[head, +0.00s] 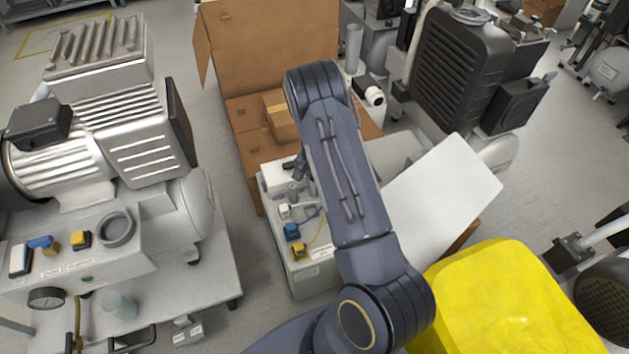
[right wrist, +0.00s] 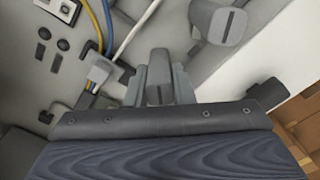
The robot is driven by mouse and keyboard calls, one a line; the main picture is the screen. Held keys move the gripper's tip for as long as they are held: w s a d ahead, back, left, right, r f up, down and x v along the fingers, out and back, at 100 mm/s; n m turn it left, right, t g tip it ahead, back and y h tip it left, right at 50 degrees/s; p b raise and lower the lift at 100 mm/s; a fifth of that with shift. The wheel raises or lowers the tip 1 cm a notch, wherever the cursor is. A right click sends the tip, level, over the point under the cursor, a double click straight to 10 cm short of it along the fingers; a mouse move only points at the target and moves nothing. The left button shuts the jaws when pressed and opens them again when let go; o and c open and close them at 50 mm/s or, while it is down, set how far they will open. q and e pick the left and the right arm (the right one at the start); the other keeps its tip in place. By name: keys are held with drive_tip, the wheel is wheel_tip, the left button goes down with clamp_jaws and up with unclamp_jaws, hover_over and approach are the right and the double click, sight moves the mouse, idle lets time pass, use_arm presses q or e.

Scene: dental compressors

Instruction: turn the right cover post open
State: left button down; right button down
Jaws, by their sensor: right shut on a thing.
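A grey slotted cover post (right wrist: 158,78) stands between the two fingers of my right gripper (right wrist: 160,92) in the right wrist view. The fingers are shut on it, one on each side. A second grey slotted post (right wrist: 222,22) stands apart from the gripper, further up in that view. My left gripper is not in view.
A white panel (head: 445,190) slants up right of my arm. A yellow rounded thing (head: 510,305) is at the lower right. A large compressor (head: 120,130) stands on the left, cardboard boxes (head: 265,45) behind. Hoses and a grey connector (right wrist: 98,72) lie beside the held post.

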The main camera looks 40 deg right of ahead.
drive_tip(key=shift+m, duration=0.8)
drive_tip(key=c, duration=1.2)
unclamp_jaws()
drive_tip(key=shift+c, duration=0.2)
